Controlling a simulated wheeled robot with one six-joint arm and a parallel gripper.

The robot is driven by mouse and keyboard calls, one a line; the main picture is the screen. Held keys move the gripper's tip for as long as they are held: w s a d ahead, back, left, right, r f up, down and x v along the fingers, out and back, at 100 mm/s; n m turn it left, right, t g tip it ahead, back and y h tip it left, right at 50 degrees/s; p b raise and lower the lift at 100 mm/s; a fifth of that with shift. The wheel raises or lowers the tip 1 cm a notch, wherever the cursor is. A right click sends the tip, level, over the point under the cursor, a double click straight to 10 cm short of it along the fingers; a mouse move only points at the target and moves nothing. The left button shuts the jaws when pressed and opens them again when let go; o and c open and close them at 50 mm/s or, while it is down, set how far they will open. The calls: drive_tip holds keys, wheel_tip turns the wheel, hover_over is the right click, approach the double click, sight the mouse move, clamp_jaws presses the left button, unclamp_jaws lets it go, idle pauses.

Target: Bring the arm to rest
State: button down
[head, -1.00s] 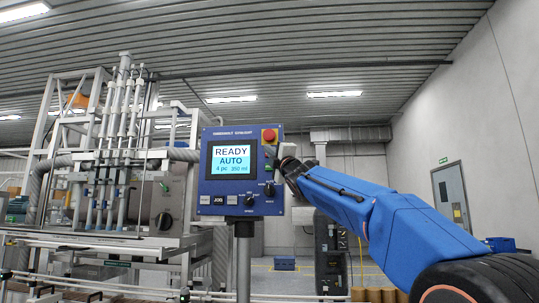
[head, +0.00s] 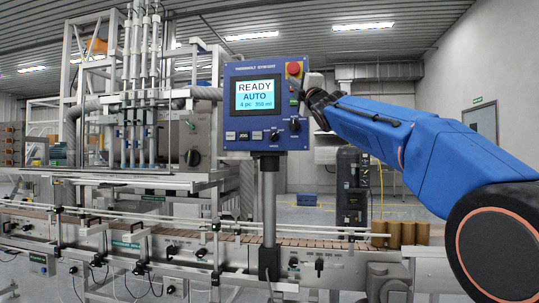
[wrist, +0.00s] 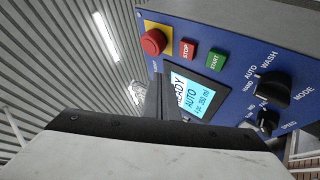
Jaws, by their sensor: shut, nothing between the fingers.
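My blue arm (head: 395,130) reaches in from the right in the head view. My gripper (head: 297,86) is at its end, in front of the right edge of the blue control panel (head: 240,141), just below the red button (head: 293,69). It is shut and holds nothing. The panel's screen (head: 255,95) reads READY, AUTO, 4 pc, 350 ml. In the wrist view, the red button (wrist: 153,42), red STOP button (wrist: 188,49), green START button (wrist: 215,59) and MODE knob (wrist: 272,88) show close by. I cannot tell whether the gripper touches the panel.
The panel stands on a grey post (head: 269,205). A conveyor (head: 310,243) with rails runs across below it. The filling machine (head: 145,95) stands at left. A dark cabinet (head: 352,185) stands behind my arm. Open floor lies further back.

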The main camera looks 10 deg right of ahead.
drive_tip(key=s+d+f+m+g+h, duration=0.25)
drive_tip(key=s+f+m, duration=0.3)
drive_tip(key=f, duration=0.65)
drive_tip(key=s+d+f+m+g+h, duration=0.2)
drive_tip(key=s+d+f+m+g, duration=0.3)
drive_tip(key=f, duration=0.6)
drive_tip(key=s+d+f+m+g+h, duration=0.1)
drive_tip(key=s+f+m+h, duration=0.4)
drive_tip(key=f, duration=0.7)
drive_tip(key=s+f+m+g+y, duration=0.1)
drive_tip(key=s+f+m+g, duration=0.2)
drive_tip(key=s+f, duration=1.4)
drive_tip(key=s+f+m+g+y, duration=0.2)
drive_tip(key=s+f+g, duration=0.5)
drive_tip(key=s+f, duration=1)
wheel_tip(320, 180, down, 5)
drive_tip(key=shift+a+f+m, duration=0.1)
drive_tip(key=shift+a+m, duration=0.15)
drive_tip(key=shift+m, duration=0.6)
drive_tip(key=shift+y, duration=0.25)
